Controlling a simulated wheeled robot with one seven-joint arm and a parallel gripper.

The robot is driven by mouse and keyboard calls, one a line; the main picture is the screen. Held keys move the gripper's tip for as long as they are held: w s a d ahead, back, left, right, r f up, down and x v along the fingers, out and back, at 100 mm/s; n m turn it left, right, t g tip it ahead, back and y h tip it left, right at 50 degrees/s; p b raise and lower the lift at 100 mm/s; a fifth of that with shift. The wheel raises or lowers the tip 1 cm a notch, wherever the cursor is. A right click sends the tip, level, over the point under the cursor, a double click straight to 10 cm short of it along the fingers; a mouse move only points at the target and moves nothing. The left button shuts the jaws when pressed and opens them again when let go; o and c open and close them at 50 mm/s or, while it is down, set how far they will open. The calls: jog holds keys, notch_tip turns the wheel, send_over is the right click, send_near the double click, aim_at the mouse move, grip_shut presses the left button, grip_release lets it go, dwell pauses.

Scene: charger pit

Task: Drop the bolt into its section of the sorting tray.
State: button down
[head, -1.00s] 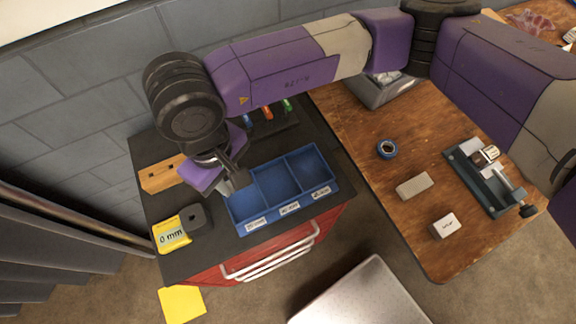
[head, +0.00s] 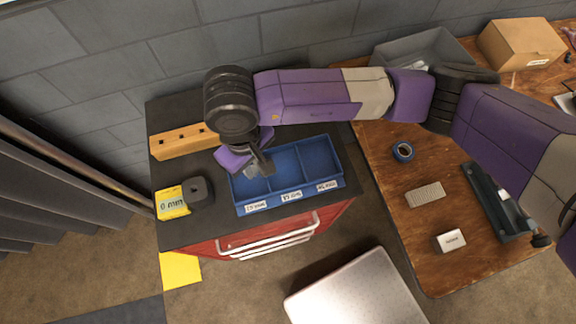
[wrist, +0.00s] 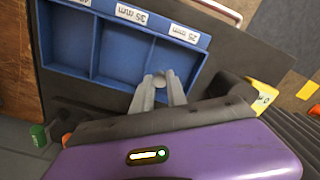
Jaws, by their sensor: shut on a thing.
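The blue sorting tray (head: 292,195) lies on the black top of a red cabinet. It has three sections, each with a white label on the front rim. In the wrist view the tray (wrist: 120,40) shows labels reading 25 mm on the right and 35 mm in the middle; the left one is cut off. My gripper (head: 262,167) is over the tray's left section in the head view. In the wrist view my gripper (wrist: 161,88) is shut on the small grey bolt (wrist: 159,81), over the 25 mm section near its divider. Most of the bolt is hidden by the fingers.
A yellow tape measure (head: 172,202) with a dark body lies left of the tray. A wooden block with holes (head: 178,141) lies behind it.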

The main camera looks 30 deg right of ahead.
jog(key=shift+f, duration=0.25)
jog(key=c, duration=1.3)
grip_release()
jog(key=shift+o, duration=0.2)
jog(key=shift+r+b, duration=0.65)
jog(key=shift+r, duration=3.25)
